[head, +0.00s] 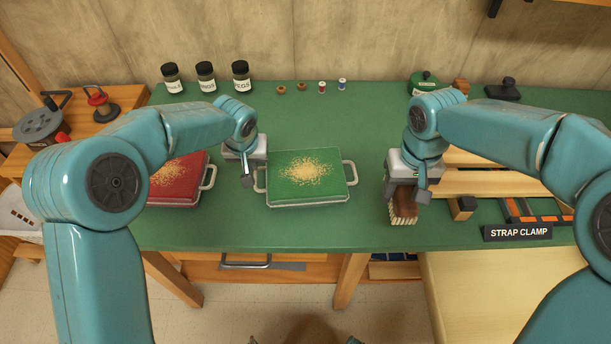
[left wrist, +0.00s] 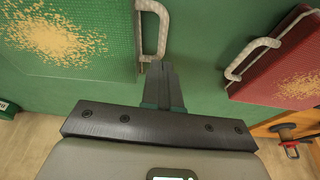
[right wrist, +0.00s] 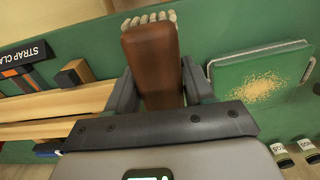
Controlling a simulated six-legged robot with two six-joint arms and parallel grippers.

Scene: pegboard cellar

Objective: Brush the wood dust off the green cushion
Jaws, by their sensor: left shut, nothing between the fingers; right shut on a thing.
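The green cushion (head: 290,189) lies at the middle of the green bench, with a handle at each side. A pile of pale wood dust (head: 305,168) sits on its top; cushion (left wrist: 75,25) and dust (left wrist: 52,36) also show in the left wrist view. My left gripper (head: 248,179) is shut and empty, between the red and green cushions by the green one's left handle. My right gripper (head: 409,196) is shut on a brush (head: 403,206) with a brown wooden back and pale bristles, right of the green cushion. The brush (right wrist: 152,65) fills the jaws in the right wrist view.
A red cushion (head: 183,178) with dust on it lies at the left, partly behind my left arm. Labelled jars (head: 206,77) and small spools (head: 322,87) stand at the back. Wooden slats (head: 490,182) and a strap clamp sign (head: 517,232) are at the right.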

